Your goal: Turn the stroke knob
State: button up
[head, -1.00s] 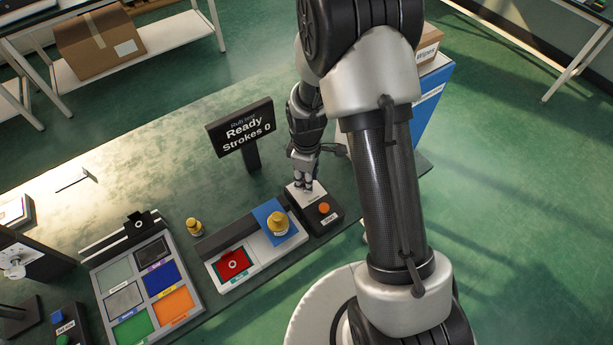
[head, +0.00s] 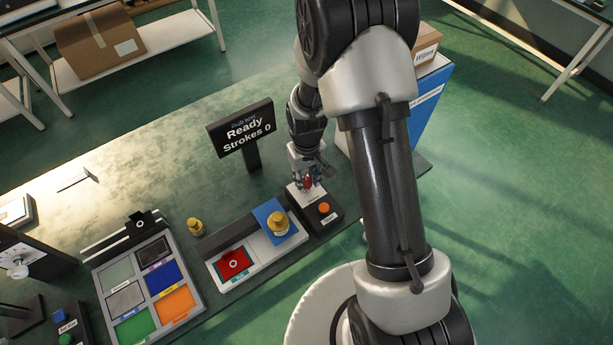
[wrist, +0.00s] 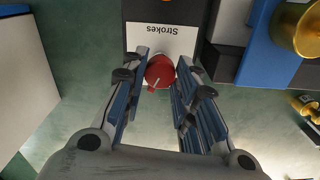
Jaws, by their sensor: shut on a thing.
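The stroke knob (wrist: 160,72) is a small red round knob with a pale pointer line, beside a white label reading "Strokes" (wrist: 163,36). In the head view the red knob (head: 308,182) shows at the far end of a dark control box (head: 328,219). My gripper (wrist: 158,70) has one finger on each side of the knob and is shut on it. In the head view my gripper (head: 307,180) points down over the box. An orange button (head: 323,207) sits nearer on the same box. A display (head: 241,130) reads "Ready, Strokes 0".
Left of the box is a white-grey unit (head: 251,266) with a brass weight (head: 278,223) on a blue pad and a red swatch. A second brass weight (head: 195,226) stands on the table. A tray of coloured squares (head: 114,297) lies further left.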

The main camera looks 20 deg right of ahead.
aim_at(306, 181)
jog(key=shift+m, duration=0.6)
jog(key=o, duration=1)
jog(key=shift+o, duration=0.2)
notch_tip(306, 181, up, 12)
dwell(0.4)
